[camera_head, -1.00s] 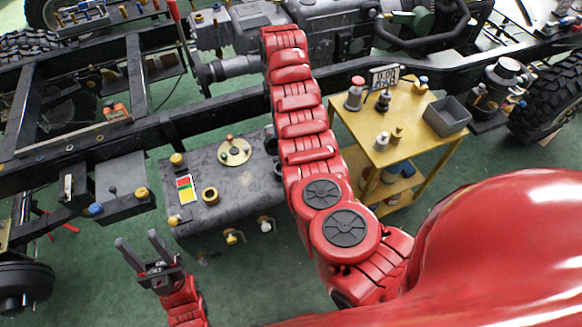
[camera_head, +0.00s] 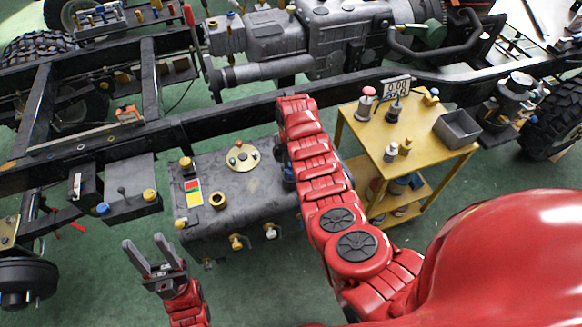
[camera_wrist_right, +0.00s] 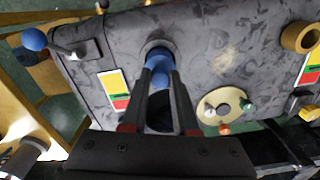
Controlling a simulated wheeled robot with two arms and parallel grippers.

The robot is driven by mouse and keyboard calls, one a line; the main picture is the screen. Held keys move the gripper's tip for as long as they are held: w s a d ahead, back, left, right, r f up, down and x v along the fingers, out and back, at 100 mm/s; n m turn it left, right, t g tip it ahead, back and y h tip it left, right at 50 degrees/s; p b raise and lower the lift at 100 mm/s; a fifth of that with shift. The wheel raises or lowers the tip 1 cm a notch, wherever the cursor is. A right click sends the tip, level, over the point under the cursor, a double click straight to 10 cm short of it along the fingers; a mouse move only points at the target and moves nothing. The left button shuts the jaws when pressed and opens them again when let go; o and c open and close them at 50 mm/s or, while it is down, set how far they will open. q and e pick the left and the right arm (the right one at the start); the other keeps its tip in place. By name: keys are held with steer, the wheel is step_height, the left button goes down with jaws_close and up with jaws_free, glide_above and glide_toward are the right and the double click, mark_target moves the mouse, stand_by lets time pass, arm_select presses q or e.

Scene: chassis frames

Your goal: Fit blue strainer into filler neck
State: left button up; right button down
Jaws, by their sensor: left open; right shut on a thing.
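The grey mottled tank (camera_head: 245,210) stands below the chassis rail. In the right wrist view its top (camera_wrist_right: 215,55) fills most of the picture. My right gripper (camera_wrist_right: 160,78) is shut on the blue strainer (camera_wrist_right: 158,64), which shows between the fingertips. A dark round neck (camera_wrist_right: 153,46) on the tank top lies around or just behind the strainer. I cannot tell how deep the strainer sits in it. In the head view my red right arm hides this gripper. My left gripper (camera_head: 143,247) is open and empty, left of the tank's front.
A brass neck (camera_head: 218,200), a colour label (camera_head: 193,192) and a brass plate (camera_head: 241,157) are on the tank top. The black chassis rail (camera_head: 225,120) runs behind it. A yellow cart (camera_head: 425,130) with a grey bin (camera_head: 457,129) stands right. Green floor is clear in front.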

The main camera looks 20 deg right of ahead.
mark_target(291, 168)
steer(key=shift+f, duration=0.35)
steer(key=shift+f+b, duration=0.3)
steer(key=shift+f, duration=0.95)
steer(key=shift+f, duration=0.1)
steer(key=c, duration=0.7)
jaws_free()
